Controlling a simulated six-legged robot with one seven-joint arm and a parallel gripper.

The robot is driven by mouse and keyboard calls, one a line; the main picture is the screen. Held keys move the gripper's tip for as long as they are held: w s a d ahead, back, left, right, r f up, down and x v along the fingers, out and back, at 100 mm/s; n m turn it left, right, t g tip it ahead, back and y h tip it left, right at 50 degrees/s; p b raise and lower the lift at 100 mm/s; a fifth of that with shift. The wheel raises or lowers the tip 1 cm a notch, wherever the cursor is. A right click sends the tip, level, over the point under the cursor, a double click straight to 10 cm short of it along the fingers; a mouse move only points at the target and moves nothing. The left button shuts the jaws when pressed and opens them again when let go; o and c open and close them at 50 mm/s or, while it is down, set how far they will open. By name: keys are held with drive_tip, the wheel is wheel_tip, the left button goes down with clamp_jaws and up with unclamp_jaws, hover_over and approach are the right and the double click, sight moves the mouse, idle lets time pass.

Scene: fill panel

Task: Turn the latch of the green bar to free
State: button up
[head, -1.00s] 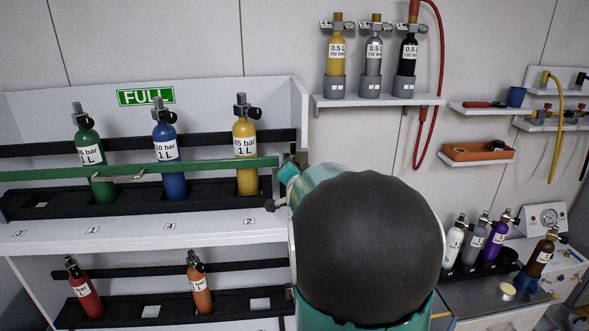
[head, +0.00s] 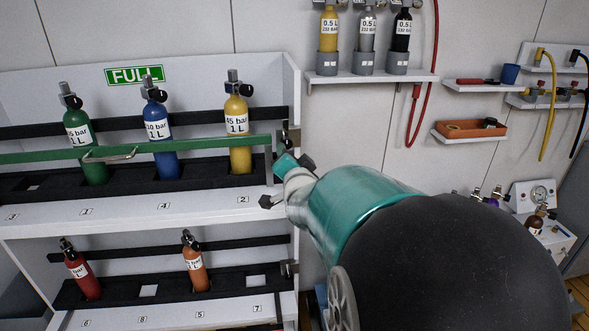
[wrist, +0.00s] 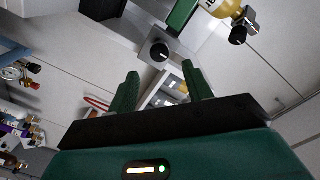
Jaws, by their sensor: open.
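The green bar (head: 190,146) runs across the front of the bottles on the upper shelf, with a metal handle on it. In the wrist view the green bar (wrist: 183,14) ends close to the latch (wrist: 160,51), a round black knob with a pale mark. Whether it stands at free is too small to read. My gripper (wrist: 163,86) is open and empty; the knob lies beyond and between its two green fingers, apart from them. In the head view my gripper (head: 284,175) is near the bar's right end, its fingers mostly hidden.
Green (head: 80,130), blue (head: 160,130) and yellow (head: 239,132) bottles stand behind the bar. Red (head: 82,272) and orange (head: 195,262) bottles stand on the lower shelf. The upright side panel (head: 293,95) is close to my gripper. Wall shelves (head: 370,77) hold small bottles.

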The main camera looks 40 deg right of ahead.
drive_tip(key=v, duration=0.5)
drive_tip(key=shift+s+a, duration=0.3)
drive_tip(key=s+a+f+n+g+y, duration=0.2)
drive_tip(key=a+n+g+y, duration=0.3)
drive_tip(key=a, duration=0.6)
drive_tip(key=s+a+f+n+y, duration=0.35)
drive_tip(key=a+n, duration=0.35)
drive_tip(key=a, duration=0.5)
drive_tip(key=s+a+n+g+y, duration=0.1)
drive_tip(key=s+a+n+g, duration=0.2)
drive_tip(key=s, duration=0.4)
drive_tip(key=shift+s+a+f+n+g, duration=0.2)
drive_tip(key=shift+a+f+n+g, duration=0.25)
drive_tip(key=shift+a, duration=0.8)
drive_tip(key=shift+c, duration=0.4)
